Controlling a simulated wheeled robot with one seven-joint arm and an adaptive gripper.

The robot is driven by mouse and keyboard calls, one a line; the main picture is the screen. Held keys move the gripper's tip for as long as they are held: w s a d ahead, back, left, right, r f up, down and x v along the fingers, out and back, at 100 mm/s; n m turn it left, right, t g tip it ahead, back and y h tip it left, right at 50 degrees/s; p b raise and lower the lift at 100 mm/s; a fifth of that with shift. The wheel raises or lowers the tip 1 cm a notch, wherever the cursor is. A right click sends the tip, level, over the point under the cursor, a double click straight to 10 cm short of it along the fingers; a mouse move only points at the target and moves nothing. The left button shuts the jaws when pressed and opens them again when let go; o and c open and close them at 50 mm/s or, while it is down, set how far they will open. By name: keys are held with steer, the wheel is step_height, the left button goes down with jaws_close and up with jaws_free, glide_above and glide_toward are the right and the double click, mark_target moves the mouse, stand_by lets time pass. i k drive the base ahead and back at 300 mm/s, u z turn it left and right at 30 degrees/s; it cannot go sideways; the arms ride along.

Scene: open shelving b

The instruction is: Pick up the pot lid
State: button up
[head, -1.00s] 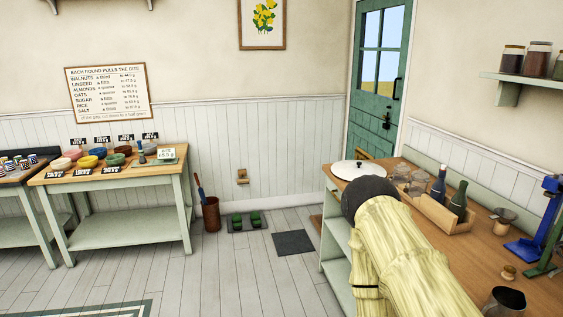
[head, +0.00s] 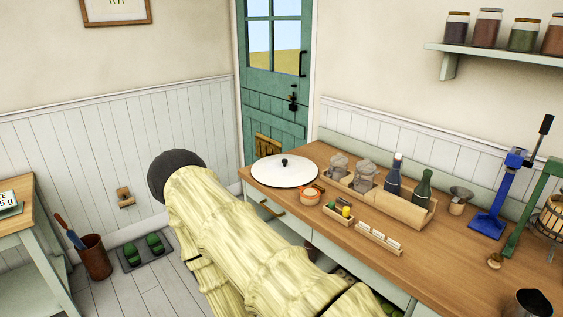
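The pot lid (head: 272,174) is a wide white disc with a dark rim and a small black knob. It lies knob up at the far left end of the wooden counter (head: 455,252) in the head view. My arm, in a pale yellow cover with a dark rounded end, reaches up from the bottom of the view. Its dark end is left of the lid and apart from it in the picture. My gripper's fingers do not show.
A bin (head: 94,257) and green slippers (head: 145,250) are on the floor.

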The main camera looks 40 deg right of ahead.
mark_target(283, 171)
steer(key=z, duration=0.6)
steer(key=i, duration=1.25)
steer(key=z, duration=0.75)
